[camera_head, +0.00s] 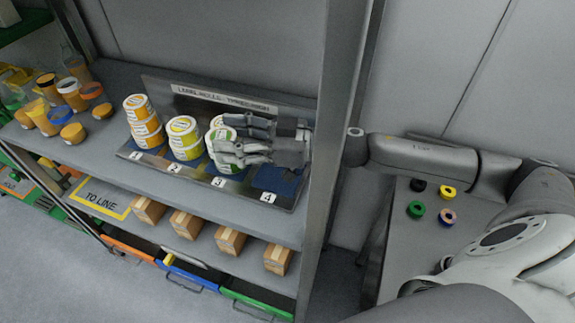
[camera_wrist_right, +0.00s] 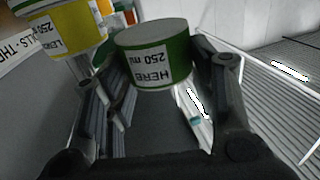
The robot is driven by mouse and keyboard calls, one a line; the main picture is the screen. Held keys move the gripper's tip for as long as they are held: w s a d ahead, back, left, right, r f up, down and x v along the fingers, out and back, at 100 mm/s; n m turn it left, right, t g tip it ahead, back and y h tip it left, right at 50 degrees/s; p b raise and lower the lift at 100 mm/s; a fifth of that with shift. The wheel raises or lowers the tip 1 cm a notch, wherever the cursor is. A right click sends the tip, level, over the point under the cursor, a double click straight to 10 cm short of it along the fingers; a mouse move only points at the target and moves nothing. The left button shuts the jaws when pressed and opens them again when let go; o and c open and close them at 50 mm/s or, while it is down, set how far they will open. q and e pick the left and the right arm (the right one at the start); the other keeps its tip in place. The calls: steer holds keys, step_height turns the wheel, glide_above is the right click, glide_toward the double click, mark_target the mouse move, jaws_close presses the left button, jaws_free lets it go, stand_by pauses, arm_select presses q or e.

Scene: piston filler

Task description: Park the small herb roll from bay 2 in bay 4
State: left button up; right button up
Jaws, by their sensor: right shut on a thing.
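My right gripper (camera_head: 228,136) reaches in from the right over bay 3, with its wrist above bay 4. It is shut on a small green-and-white herb roll (camera_head: 217,123). In the right wrist view the roll (camera_wrist_right: 153,62) sits between the fingers, its "HERB 250 ml" label showing. The fingers hide part of it in the head view, and I cannot tell whether it touches the roll below. Bay 2 (camera_head: 175,166) holds a stack of yellow-and-white rolls (camera_head: 183,138). Bay 4 shows a bare dark blue pad (camera_head: 274,180). My left gripper is not in view.
Orange-and-white rolls (camera_head: 142,120) stand in bay 1. A green-and-white roll (camera_head: 226,166) stands in bay 3. The upright shelf post (camera_head: 338,120) is close to my right arm. Jars (camera_head: 70,95) crowd the left; cartons (camera_head: 230,240) line the lower shelf.

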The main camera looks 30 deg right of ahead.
steer(key=d+f, duration=0.2)
steer(key=d, duration=0.1)
steer(key=s+d+f+p, duration=0.1)
steer(key=d+f, duration=0.4)
steer(key=d, duration=0.2)
steer(key=shift+s+f, duration=0.25)
steer(key=shift+s, duration=0.05)
steer(key=shift+d+f, duration=0.2)
steer(key=shift+f, duration=0.05)
steer(key=f, duration=0.1)
steer(key=f+p, duration=0.1)
steer(key=shift+d+f, duration=0.2)
steer(key=shift+f, duration=0.15)
steer(key=shift+s+f+p, duration=0.1)
steer(key=shift+f+p, duration=0.2)
steer(key=shift+f, duration=0.1)
steer(key=shift+f, duration=0.1)
